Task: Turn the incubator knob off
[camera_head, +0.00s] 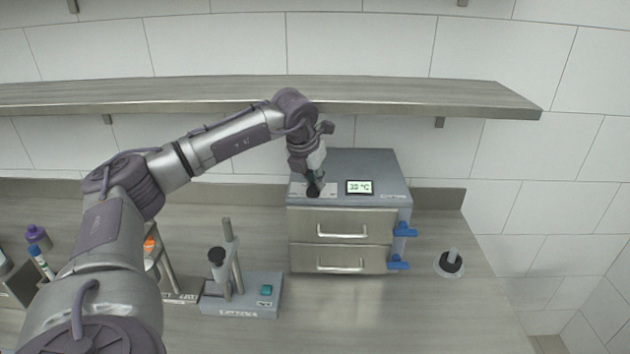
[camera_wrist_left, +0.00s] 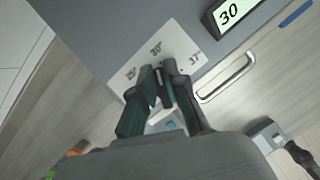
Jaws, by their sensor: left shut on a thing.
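The incubator (camera_head: 375,165) is a grey box with two drawers on the bench. Its lit display (camera_head: 358,187) shows about 30 °C, and it reads 30 in the left wrist view (camera_wrist_left: 230,12). A white dial plate (camera_wrist_left: 127,75) with printed temperature marks, among them 30 and 37, lies left of the display. My left gripper (camera_head: 314,188) reaches down onto this plate. In the left wrist view its fingers (camera_wrist_left: 160,75) are closed together at the plate, shut on the knob. The fingers hide the knob, so its pointer cannot be read.
A shelf (camera_head: 420,92) runs along the wall above and behind the incubator. A small stand device (camera_head: 240,300) with a green switch is at the front left. Blue latches (camera_head: 403,230) stick out on the incubator's right side. A black-and-white round object (camera_head: 450,264) stands farther right.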

